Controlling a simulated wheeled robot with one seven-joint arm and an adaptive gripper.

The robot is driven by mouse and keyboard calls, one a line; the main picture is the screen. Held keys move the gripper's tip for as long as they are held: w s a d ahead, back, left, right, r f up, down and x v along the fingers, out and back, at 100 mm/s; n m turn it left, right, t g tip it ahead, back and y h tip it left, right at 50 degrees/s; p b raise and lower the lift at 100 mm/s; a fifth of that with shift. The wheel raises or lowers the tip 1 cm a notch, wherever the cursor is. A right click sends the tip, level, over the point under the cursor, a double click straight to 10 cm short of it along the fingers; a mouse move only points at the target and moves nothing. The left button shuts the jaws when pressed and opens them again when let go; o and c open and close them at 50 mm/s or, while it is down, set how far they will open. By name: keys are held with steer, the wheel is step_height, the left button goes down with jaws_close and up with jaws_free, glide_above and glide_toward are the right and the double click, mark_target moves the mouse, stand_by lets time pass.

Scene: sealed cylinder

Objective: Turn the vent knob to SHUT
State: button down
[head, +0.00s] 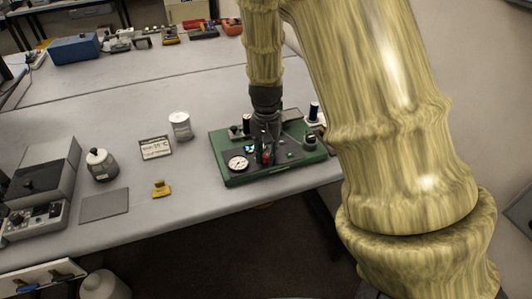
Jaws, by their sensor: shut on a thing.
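A green panel unit (232,178) stands near the front edge of the grey bench. It carries a round white dial gauge (238,163), a dark knob (310,141) on the right and several small controls. My gripper (266,155) points down over the middle of the panel, its dark fingers shut on a small red part (266,158). The fingers hide most of that part. I cannot tell whether it is the vent knob, how it is turned, or read any SHUT mark.
Left of the panel are a white can (180,126), a small sign (156,147), a yellow piece (161,188), a grey jar (101,164) and a grey box device (44,172). Tools and a blue box (74,49) lie on the far bench. My arm blocks the right side.

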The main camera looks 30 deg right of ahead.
steer(key=shift+r+n+p, duration=0.1)
steer(key=shift+n+p, duration=0.2)
steer(key=shift+n, duration=0.1)
steer(key=n+p, duration=0.1)
steer(key=n, duration=0.1)
steer(key=shift+n, duration=0.4)
steer(key=n+p, duration=0.2)
steer(key=n, duration=0.3)
steer(key=shift+n+p, duration=0.3)
steer(key=shift+p, duration=0.05)
steer(key=n+p, duration=0.1)
steer(key=n, duration=0.3)
steer(key=shift+p, duration=0.4)
steer(key=shift+n+p, duration=0.7)
steer(key=shift+n, duration=1.8)
steer(key=c, duration=1.2)
jaws_free()
